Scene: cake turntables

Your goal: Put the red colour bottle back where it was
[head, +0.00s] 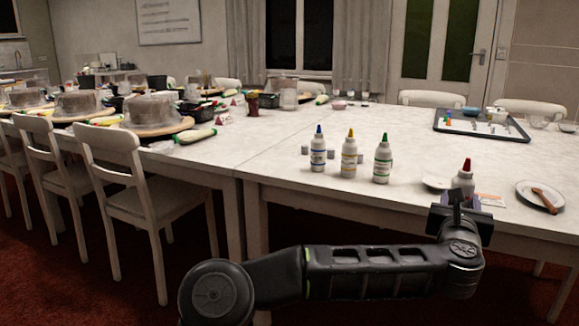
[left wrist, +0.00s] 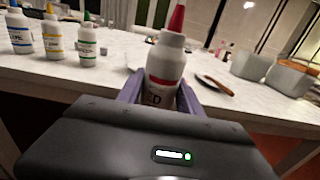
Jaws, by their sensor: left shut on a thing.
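The red colour bottle (head: 465,180) is white with a red cap and a red band. My left gripper (head: 461,199) is shut on its lower part and holds it upright at the table's front edge. In the left wrist view the bottle (left wrist: 166,62) stands between the purple fingers (left wrist: 160,97). I cannot tell whether its base touches the table. Blue-capped (head: 318,152), yellow-capped (head: 349,157) and green-capped (head: 383,161) bottles stand in a row to its left. My right gripper is in neither view.
A plate with a brown-handled tool (head: 541,196) lies right of the held bottle. A white dish (head: 436,182) is behind it. A dark tray (head: 480,125) sits farther back. Small caps or pots stand behind the row. The table between the green-capped bottle and the dish is clear.

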